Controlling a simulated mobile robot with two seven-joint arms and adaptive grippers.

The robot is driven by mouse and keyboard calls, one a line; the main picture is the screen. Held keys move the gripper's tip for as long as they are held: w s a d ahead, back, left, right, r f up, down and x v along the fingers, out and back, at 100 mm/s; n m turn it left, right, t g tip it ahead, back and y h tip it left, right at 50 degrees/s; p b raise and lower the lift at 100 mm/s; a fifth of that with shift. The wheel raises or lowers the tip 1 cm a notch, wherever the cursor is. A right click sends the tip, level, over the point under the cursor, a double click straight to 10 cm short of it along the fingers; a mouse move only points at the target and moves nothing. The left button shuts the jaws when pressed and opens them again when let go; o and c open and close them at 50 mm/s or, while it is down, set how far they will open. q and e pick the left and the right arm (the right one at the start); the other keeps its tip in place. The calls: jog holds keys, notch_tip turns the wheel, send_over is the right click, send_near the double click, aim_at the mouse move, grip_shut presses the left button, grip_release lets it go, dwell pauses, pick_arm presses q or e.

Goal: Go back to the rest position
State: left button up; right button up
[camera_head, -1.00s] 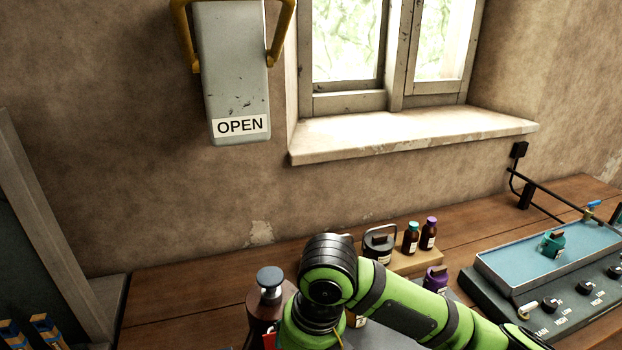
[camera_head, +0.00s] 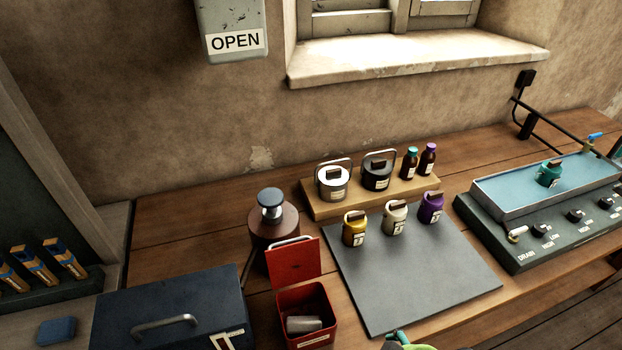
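Neither of my grippers shows in the head view. Only a small green and black piece of my own arm (camera_head: 405,343) shows at the bottom edge, right of the middle. The wooden workbench (camera_head: 180,215) lies across the view, with no arm over its middle. The rest position itself is not marked by anything in view.
A grey mat (camera_head: 410,285) has yellow, white and purple jars at its back edge. Two lidded pots and two bottles stand on a wooden board (camera_head: 325,211). An open red box (camera_head: 305,318), a dark blue case (camera_head: 170,300) and a blue-topped tray (camera_head: 520,195) are nearby.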

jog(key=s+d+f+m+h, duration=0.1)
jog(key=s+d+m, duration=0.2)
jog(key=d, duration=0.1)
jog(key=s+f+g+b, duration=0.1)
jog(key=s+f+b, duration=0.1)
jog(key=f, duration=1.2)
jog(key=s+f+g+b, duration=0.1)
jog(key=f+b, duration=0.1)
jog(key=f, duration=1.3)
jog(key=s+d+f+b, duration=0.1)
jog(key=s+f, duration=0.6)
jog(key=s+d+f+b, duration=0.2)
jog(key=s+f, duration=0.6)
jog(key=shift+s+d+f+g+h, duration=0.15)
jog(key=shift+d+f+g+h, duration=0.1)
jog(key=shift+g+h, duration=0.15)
